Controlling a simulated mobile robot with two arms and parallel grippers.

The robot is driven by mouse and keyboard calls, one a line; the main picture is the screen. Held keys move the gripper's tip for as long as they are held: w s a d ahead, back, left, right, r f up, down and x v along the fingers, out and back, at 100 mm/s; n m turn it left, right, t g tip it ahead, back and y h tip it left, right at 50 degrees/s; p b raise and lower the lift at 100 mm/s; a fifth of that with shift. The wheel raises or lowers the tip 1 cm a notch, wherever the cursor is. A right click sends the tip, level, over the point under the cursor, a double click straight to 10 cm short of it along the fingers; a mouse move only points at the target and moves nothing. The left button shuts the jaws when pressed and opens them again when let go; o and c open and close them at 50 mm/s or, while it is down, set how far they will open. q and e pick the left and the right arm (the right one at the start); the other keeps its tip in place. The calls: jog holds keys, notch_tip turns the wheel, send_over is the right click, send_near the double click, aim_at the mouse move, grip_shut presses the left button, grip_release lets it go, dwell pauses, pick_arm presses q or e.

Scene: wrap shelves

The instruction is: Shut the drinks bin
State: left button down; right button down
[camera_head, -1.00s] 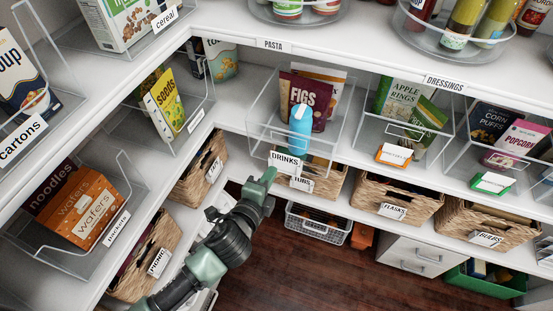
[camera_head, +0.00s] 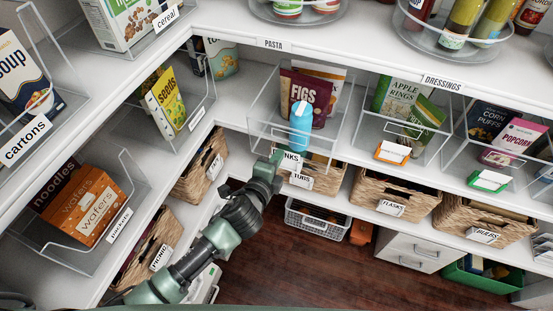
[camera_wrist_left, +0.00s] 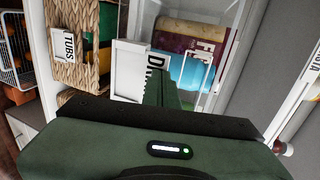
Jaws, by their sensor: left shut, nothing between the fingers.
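The drinks bin (camera_head: 262,132) is a clear open bin on the middle shelf, jutting out past the shelf edge. It holds a purple figs pouch (camera_head: 307,95) and a blue bottle (camera_head: 300,118). Its front label (camera_head: 292,161) is partly hidden by my left gripper (camera_head: 276,156). In the left wrist view, the label (camera_wrist_left: 128,78) is right beyond the shut, empty fingers (camera_wrist_left: 161,85). They are at the bin's front; I cannot tell whether they touch it. My right gripper is out of view.
Clear bins with apple rings (camera_head: 400,100) and popcorn (camera_head: 513,143) sit to the right. Wicker baskets labelled tubs (camera_head: 318,178) and flasks (camera_head: 395,190) are below. A seeds bin (camera_head: 195,118) is left.

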aim_at(291, 125)
pick_arm(q)
jog(key=w+d+b, duration=0.1)
jog(key=w, duration=0.3)
jog(key=w+d+b, duration=0.1)
jog(key=w+d, duration=0.1)
jog(key=w, duration=0.3)
jog(key=w+d+b, duration=0.1)
jog(key=w, duration=0.3)
jog(key=shift+w+d, duration=0.15)
jog(key=shift+d, duration=0.05)
jog(key=shift+w+r+b, duration=0.1)
jog(key=shift+r+b, duration=0.15)
jog(key=shift+b, duration=0.05)
jog(key=shift+r, duration=0.15)
